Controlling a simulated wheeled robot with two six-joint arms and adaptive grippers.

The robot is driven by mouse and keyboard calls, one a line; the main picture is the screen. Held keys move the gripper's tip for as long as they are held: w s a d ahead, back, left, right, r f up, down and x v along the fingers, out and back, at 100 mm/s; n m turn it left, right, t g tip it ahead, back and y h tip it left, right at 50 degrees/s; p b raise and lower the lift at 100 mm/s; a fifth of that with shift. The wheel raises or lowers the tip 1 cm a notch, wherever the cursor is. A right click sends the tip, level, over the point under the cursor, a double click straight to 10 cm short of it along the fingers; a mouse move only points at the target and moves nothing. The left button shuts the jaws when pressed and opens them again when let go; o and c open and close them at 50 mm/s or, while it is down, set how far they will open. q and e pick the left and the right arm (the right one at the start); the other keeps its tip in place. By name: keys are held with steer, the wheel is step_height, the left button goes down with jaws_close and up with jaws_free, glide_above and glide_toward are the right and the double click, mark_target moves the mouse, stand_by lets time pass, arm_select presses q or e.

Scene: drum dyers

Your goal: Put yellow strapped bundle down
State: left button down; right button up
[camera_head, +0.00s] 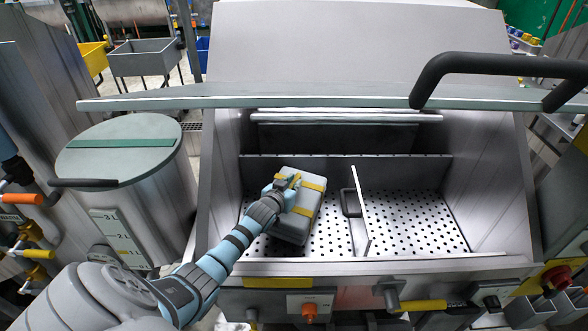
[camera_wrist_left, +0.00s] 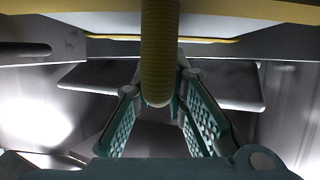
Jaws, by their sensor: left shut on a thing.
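The yellow strapped bundle (camera_head: 297,222) is a grey block with yellow straps, inside the open drum machine in the left compartment. My left gripper (camera_head: 286,184) is at its top, shut on the bundle. In the left wrist view a ribbed yellow strap or handle (camera_wrist_left: 159,50) stands between the teal fingers of my left gripper (camera_wrist_left: 160,98). The bundle is slightly tilted over the perforated floor (camera_head: 330,236); I cannot tell whether it touches it. My arm hides part of its left side. My right gripper is not in view.
A divider with a dark handle (camera_head: 351,203) stands just right of the bundle. The right compartment's perforated floor (camera_head: 415,222) is empty. The machine's front rim (camera_head: 420,264) and raised lid (camera_head: 340,97) bound the opening. A round lidded drum (camera_head: 118,150) stands at left.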

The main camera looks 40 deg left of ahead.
arm_select(q)
steer(key=shift+f, duration=0.7)
step_height(320, 180, down, 4)
steer(key=shift+r+b, duration=0.1)
steer(key=shift+b, duration=0.7)
steer(key=c, duration=1.6)
jaws_free()
steer(key=shift+s, duration=0.1)
steer(key=shift+d, duration=0.1)
steer(key=shift+s+r, duration=0.1)
steer(key=p+v, duration=0.1)
steer(key=v, duration=0.6)
steer(key=shift+s+r+p, duration=0.1)
steer(key=shift+s+p, duration=0.05)
steer(key=shift+p, duration=0.25)
